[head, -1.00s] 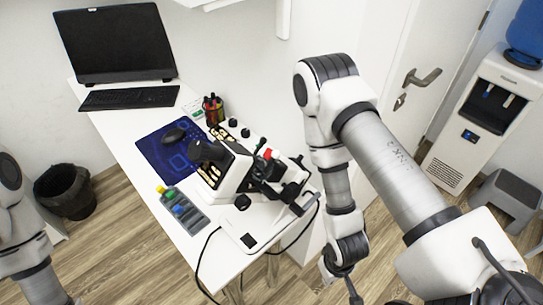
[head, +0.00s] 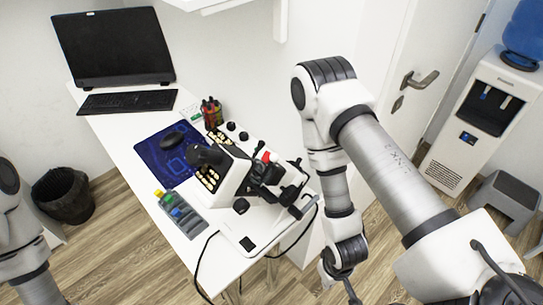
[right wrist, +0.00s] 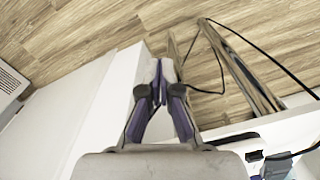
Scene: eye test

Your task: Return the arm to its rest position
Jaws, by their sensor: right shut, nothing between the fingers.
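My right arm (head: 390,165) is raised and bent at the elbow on the right side of the head view, with its forearm hanging down beside the table's right end. My right gripper (right wrist: 160,68) points down over the wood floor in the right wrist view. Its fingers meet at the tips and hold nothing. In the head view only a part of it shows at the bottom edge. My left arm (head: 22,250) shows at the left edge of the head view; its gripper is out of the picture.
A cable hangs off the table. A bin (head: 63,196), a water dispenser (head: 470,125) and a grey stool (head: 503,205) stand around.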

